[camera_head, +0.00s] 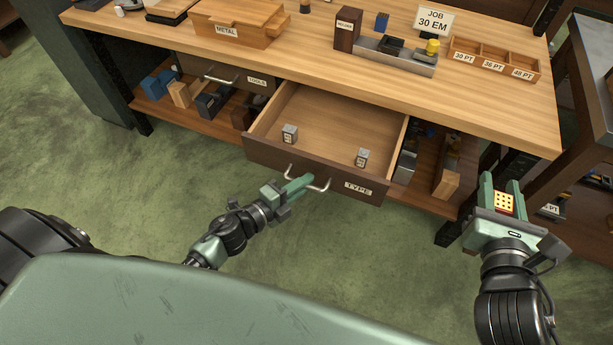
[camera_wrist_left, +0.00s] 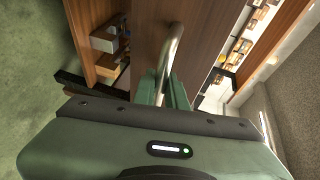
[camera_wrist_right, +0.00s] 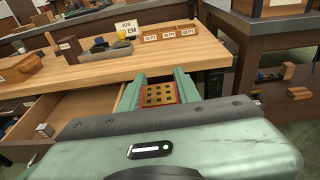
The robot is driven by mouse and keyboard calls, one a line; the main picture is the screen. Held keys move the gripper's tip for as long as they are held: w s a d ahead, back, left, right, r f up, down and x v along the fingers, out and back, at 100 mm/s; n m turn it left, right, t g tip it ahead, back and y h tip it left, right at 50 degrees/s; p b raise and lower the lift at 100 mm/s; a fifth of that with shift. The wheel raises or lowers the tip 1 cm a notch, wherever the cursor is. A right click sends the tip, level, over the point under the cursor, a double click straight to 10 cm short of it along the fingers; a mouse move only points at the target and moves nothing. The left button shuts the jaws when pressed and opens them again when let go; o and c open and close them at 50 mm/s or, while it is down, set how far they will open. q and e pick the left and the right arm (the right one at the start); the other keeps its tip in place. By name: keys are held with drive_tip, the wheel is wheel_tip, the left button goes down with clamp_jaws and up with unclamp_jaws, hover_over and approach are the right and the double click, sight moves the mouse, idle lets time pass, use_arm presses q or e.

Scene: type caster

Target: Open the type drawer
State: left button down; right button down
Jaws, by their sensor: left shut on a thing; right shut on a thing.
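The type drawer (camera_head: 283,164), labelled TYPE, is pulled out from under the wooden bench. Two small grey blocks, a left one (camera_head: 290,133) and a right one (camera_head: 362,157), stand inside it. My left gripper (camera_head: 307,180) is shut on the drawer's metal handle (camera_head: 321,186); the handle also shows in the left wrist view (camera_wrist_left: 172,50), between the fingers. My right gripper (camera_head: 502,196) is right of the drawer, clear of the bench front, shut on a yellow and red block with dark holes (camera_head: 504,203). This block also shows in the right wrist view (camera_wrist_right: 158,94).
The TOOLS drawer (camera_head: 225,75) beside it looks shut. The bench top (camera_head: 290,55) holds a METAL box (camera_head: 235,22), a grey tray (camera_head: 395,56), a JOB 30 EM sign (camera_head: 435,20) and a compartment tray (camera_head: 494,60). A lower shelf holds blocks. Green floor lies clear in front.

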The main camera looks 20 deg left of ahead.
use_arm(q)
drive_tip(key=shift+s, duration=0.4)
drive_tip(key=c, duration=1.5)
unclamp_jaws()
drive_tip(key=shift+o, duration=0.2)
drive_tip(key=v, duration=1.2)
drive_tip(key=shift+b, duration=0.4)
drive_tip(key=shift+a+f, duration=0.1)
